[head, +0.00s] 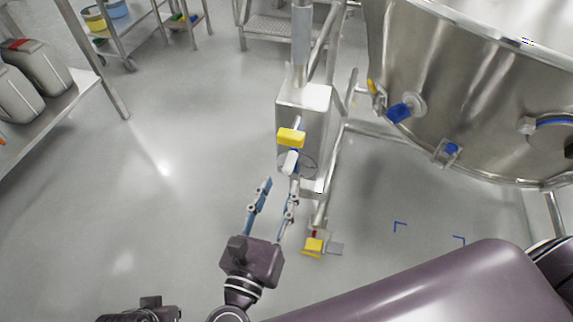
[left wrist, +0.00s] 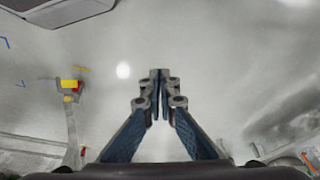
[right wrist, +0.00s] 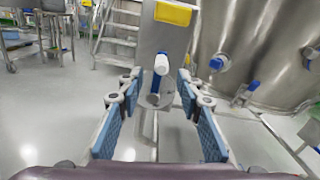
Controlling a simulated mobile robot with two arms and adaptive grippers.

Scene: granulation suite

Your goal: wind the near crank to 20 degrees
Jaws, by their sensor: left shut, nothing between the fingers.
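The near crank (head: 291,160) is on the front of a steel gearbox (head: 304,100), with a white handle and a yellow block above it. In the right wrist view its white handle (right wrist: 161,65) points towards me, with a dark round end (right wrist: 153,99) below it. My right gripper (head: 281,183) is open and empty, just short of the handle. In the right wrist view its fingertips (right wrist: 158,80) stand on either side of the handle, apart from it. My left gripper (left wrist: 159,75) is shut and empty over bare floor, away from the crank.
A large steel vessel (head: 460,100) with blue-handled valves stands right of the gearbox. A yellow pedal-like part (head: 314,246) is at the floor below. A shelf with grey containers (head: 40,66) is at the left. The floor between is clear.

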